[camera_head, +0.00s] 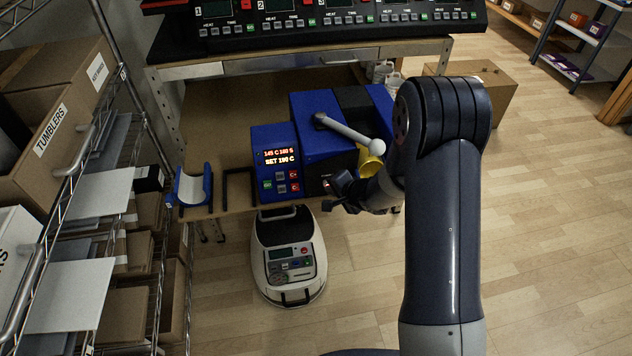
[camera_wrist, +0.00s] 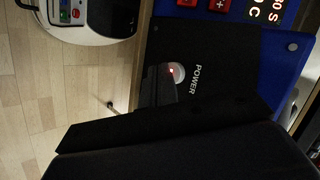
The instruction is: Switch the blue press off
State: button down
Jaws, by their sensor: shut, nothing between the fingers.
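The blue press (camera_head: 312,107) stands on the bench's lower shelf, with a long grey lever ending in a ball. Its blue control box (camera_head: 259,141) has a lit display reading about "145 C 180 S" and "SET 180 C". The press's black front panel (camera_wrist: 217,50) fills much of the wrist view, with the word POWER and a round switch (camera_wrist: 178,72) showing a red light. My gripper (camera_head: 340,187) is shut and empty, close in front of this panel; I cannot tell whether it touches. Its dark body covers the lower wrist view.
A blue cradle (camera_head: 192,187) sits left of the control box. A yellow mug-like thing (camera_head: 370,163) is partly hidden behind my arm. A white wheeled-looking unit (camera_head: 288,257) stands below. Shelves with boxes line the left; floor is open at right.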

jog(key=shift+w+p, duration=0.25)
jog(key=shift+p, duration=0.05)
jog(key=shift+s, duration=0.2)
dwell(0.3)
jog(key=shift+s+d, duration=0.2)
jog(key=shift+s, duration=0.5)
jog(key=s+d+b, duration=0.1)
jog(key=s, duration=0.4)
jog(key=shift+s+d+b, duration=0.35)
jog(key=shift+s, duration=0.05)
dwell(1.1)
